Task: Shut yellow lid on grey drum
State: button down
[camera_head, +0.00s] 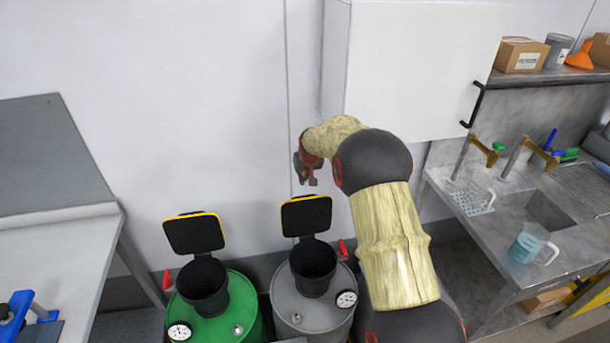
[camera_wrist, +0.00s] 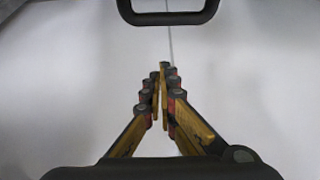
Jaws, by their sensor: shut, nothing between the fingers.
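The grey drum (camera_head: 304,312) stands on the floor at the lower middle of the head view. A black funnel (camera_head: 313,268) rises from its top. Its lid (camera_head: 306,216), black inside with a yellow edge, stands open and upright behind the funnel. My gripper (camera_head: 309,181) is above the lid and apart from it, close to the wall. In the wrist view my gripper's fingers (camera_wrist: 164,72) are drawn together with nothing between them. The wrist view shows the pale wall beyond them, and no drum or lid.
A green drum (camera_head: 241,320) with its own open lid (camera_head: 194,233) stands just left. A white wall cabinet (camera_head: 415,65) hangs right of my gripper. A steel sink counter (camera_head: 500,240) is at right, a white table (camera_head: 60,240) at left.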

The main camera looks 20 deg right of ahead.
jog(key=s, duration=0.1)
jog(key=s+f, duration=0.1)
jog(key=s, duration=0.1)
jog(key=shift+s+a+f+b, duration=0.25)
jog(key=shift+a+b, duration=0.1)
